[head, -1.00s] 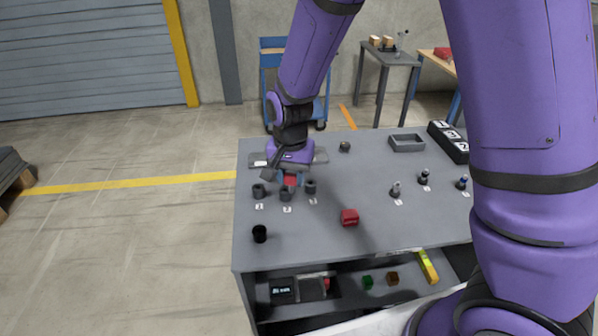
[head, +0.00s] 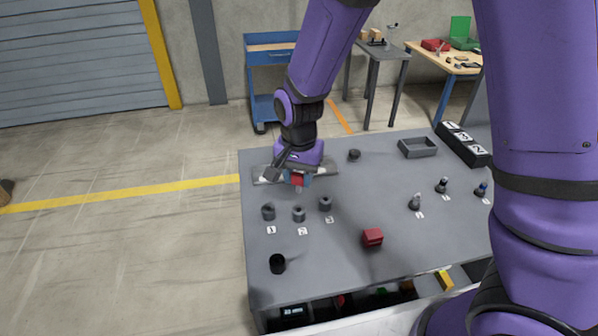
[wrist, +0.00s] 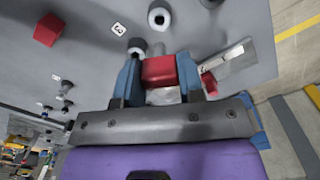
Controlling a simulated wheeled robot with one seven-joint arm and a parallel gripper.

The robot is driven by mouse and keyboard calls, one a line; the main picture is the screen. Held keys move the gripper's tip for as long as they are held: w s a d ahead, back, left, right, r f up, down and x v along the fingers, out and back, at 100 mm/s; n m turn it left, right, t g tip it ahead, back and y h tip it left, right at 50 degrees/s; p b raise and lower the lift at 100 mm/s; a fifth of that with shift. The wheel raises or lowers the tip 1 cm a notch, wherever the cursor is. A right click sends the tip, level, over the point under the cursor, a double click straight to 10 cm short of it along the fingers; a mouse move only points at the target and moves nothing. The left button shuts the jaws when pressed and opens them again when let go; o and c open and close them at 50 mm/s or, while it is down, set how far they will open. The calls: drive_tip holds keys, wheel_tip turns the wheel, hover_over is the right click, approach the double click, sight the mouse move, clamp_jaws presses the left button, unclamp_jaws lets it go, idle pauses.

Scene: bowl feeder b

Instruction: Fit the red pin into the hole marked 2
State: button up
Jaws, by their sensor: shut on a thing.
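My gripper (head: 298,181) is shut on the red pin (wrist: 160,70), a red block-like head between its two blue fingers. A short pale tip shows under the red part in the head view. The pin hangs above the table, behind the row of three dark grey round sockets. The middle socket (head: 298,214) stands by the label 2 (head: 302,231), with a gap between it and the pin. The sockets marked 1 (head: 268,212) and 3 (head: 325,204) flank it. In the wrist view, two sockets show beyond the fingers, one (wrist: 158,16) with its hole visible.
A grey plate (head: 262,174) lies behind the gripper. A red block (head: 372,237), a black cup (head: 277,263), several small pegs (head: 415,202) and a grey tray (head: 418,148) stand on the table. The table's middle is mostly clear.

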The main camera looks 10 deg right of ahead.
sight(299, 192)
drive_tip(key=shift+f, duration=2.4)
drive_tip(key=shift+f, duration=1.6)
idle(4.0)
